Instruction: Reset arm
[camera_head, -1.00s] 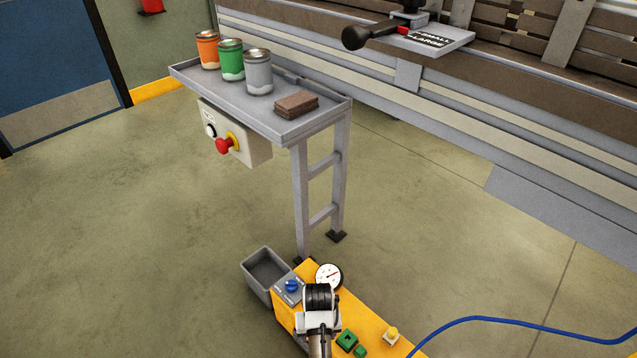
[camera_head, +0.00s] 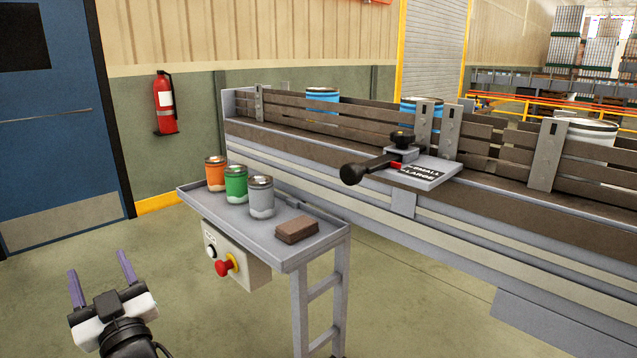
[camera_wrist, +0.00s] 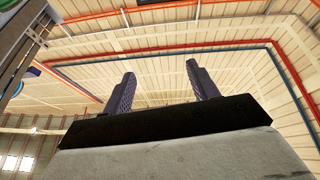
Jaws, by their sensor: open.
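My gripper (camera_head: 101,282) is at the lower left of the head view, in front of the blue door and left of the grey shelf. Its two purple-grey fingers point up and stand apart, with nothing between them. In the wrist view my gripper (camera_wrist: 160,88) also shows open and empty, with the ceiling behind it. It is apart from the shelf and touches nothing that I can see.
A grey shelf (camera_head: 262,236) holds orange, green and grey cans and a brown block (camera_head: 297,230). A control box (camera_head: 236,256) with a red button (camera_head: 222,268) hangs below. The conveyor (camera_head: 450,235) with a black-knobbed lever (camera_head: 354,174) runs behind. Floor left of the shelf is clear.

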